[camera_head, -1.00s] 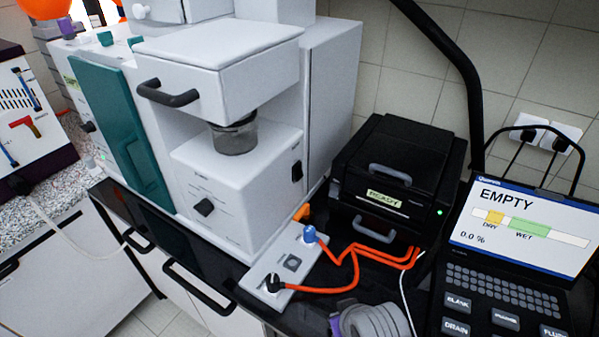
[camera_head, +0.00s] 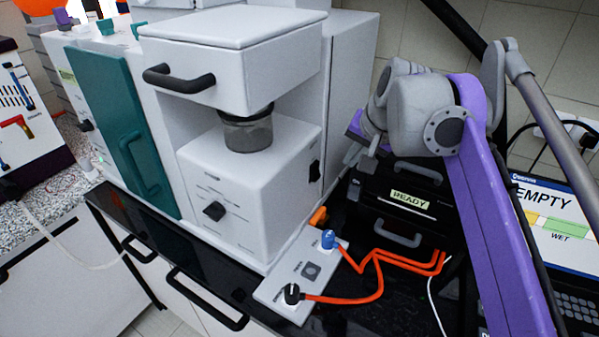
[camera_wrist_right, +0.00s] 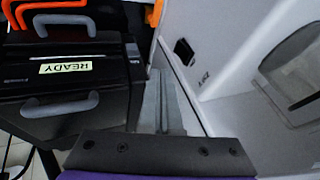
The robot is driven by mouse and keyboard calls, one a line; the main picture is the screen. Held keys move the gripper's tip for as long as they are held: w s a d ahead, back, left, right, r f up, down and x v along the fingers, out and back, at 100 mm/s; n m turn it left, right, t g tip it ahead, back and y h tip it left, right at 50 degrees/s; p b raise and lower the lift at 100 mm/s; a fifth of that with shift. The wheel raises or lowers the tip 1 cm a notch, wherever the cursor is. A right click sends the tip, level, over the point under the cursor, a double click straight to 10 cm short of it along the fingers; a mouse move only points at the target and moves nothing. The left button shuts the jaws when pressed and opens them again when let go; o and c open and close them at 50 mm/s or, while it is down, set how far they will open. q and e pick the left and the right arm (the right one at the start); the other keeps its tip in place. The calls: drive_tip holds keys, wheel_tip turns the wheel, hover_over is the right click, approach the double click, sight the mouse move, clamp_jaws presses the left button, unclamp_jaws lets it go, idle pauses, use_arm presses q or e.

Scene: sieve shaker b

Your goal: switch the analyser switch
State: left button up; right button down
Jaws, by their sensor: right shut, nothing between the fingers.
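A black rocker switch (camera_head: 315,171) sits on the right side wall of the white machine (camera_head: 225,190). It also shows in the right wrist view (camera_wrist_right: 183,51); which way it is tipped is too small to tell. My right gripper (camera_head: 352,155) is between that side wall and the black box with the READY label (camera_head: 408,199). In the right wrist view its grey fingers (camera_wrist_right: 162,103) are shut and empty, apart from the switch. No label naming the analyser is readable. My left gripper is not in view.
A display (camera_head: 555,220) reading EMPTY stands at the right, partly behind my right arm.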

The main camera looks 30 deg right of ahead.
drive_tip(key=shift+w+d+r, duration=0.1)
drive_tip(key=shift+d+r, duration=0.1)
drive_tip(key=shift+r, duration=0.15)
approach(319, 176)
wheel_tip(319, 176, down, 3)
drive_tip(key=d, duration=0.3)
drive_tip(key=w+a+f, duration=0.2)
drive_tip(key=shift+w+b, duration=0.35)
drive_tip(key=shift+f, duration=0.15)
drive_tip(key=shift+w, duration=0.1)
